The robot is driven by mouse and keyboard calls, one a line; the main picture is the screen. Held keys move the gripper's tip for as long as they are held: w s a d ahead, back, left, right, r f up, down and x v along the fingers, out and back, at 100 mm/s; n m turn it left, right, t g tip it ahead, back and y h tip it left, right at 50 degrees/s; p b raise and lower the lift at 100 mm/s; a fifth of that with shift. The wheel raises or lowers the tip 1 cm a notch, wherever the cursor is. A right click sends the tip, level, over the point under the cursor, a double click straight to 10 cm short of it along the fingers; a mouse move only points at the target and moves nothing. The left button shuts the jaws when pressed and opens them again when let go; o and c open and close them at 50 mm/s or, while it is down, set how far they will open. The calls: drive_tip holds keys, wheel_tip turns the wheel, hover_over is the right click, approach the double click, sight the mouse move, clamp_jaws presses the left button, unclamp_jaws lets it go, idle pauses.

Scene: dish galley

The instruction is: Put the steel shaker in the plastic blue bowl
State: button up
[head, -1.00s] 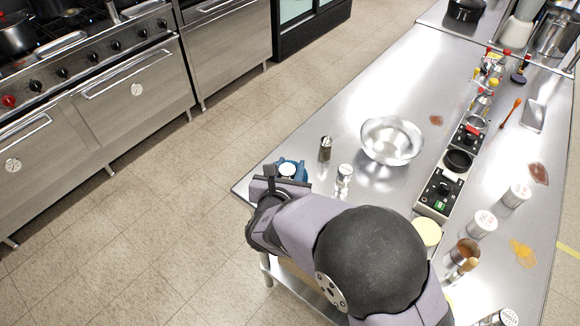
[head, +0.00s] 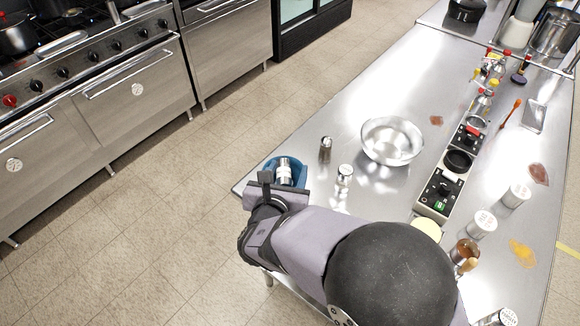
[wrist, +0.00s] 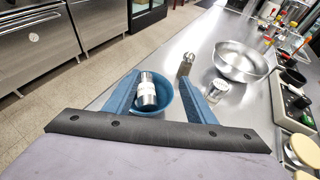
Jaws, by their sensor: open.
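The plastic blue bowl (head: 299,178) stands near the table's left corner, partly hidden by my gripper. A steel shaker with a white band (head: 284,172) is inside it, leaning, and its lower end is hidden in the head view. In the wrist view the shaker (wrist: 147,91) lies tilted in the blue bowl (wrist: 163,92), at its left side. My gripper (wrist: 160,80) is open, its two blue fingers apart on either side of the bowl and shaker. It grips nothing.
A control unit (head: 440,190) stands farther right. The table's far left part is clear.

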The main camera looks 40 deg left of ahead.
drive_tip(key=b+v, duration=0.1)
drive_tip(key=v, duration=0.7)
drive_tip(key=w+d+r+m+g+h+p, duration=0.15)
drive_tip(key=w+d+m+h+p, duration=0.5)
drive_tip(key=d, duration=0.75)
drive_tip(key=w+d+m+g+h+p, duration=0.1)
drive_tip(key=w+d+m+g+h, duration=0.3)
drive_tip(key=d+m, duration=0.75)
drive_tip(key=s+d+r+m+g+y+p, duration=0.1)
drive_tip(key=s+d+r+m+g+p, duration=0.1)
drive_tip(key=d+m, duration=0.4)
drive_tip(key=s+d+r+m+g+y+p, duration=0.2)
drive_tip(key=s+d+m+p, duration=0.2)
drive_tip(key=m, duration=0.5)
drive_tip(key=s+d+r+m+g+y+p, duration=0.1)
drive_tip(key=s+d+r+m+g+p, duration=0.1)
drive_tip(key=d+m, duration=0.6)
drive_tip(key=shift+s+g+p, duration=0.35)
drive_tip(key=shift+s+p, duration=0.55)
drive_tip(key=shift+p, duration=0.1)
